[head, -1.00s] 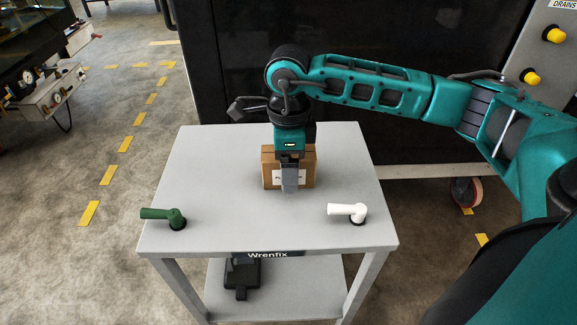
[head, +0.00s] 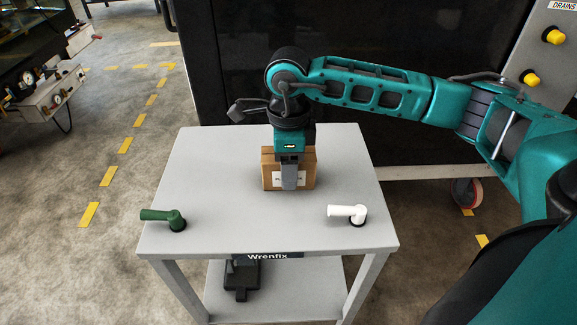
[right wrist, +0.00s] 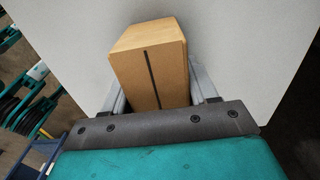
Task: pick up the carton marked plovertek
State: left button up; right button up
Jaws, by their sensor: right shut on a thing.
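The brown carton (head: 307,171) stands on the grey trolley top (head: 225,215), near its middle. A white label on its front is mostly hidden by my gripper, so the marking cannot be read. My right gripper (head: 289,181) points down over the carton and is shut on it, with one finger in front of the label. In the right wrist view the carton (right wrist: 151,62) sits between the two fingers, and a dark stripe runs along its top. The carton appears to rest on the trolley top. My left gripper is not in view.
A green pipe-like handle (head: 162,216) lies at the trolley's front left and a white one (head: 347,212) at the front right. A dark object (head: 240,277) is on the lower shelf. A black panel (head: 230,60) stands behind the trolley.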

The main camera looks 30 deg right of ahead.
grip_shut()
jog(key=shift+r, duration=0.1)
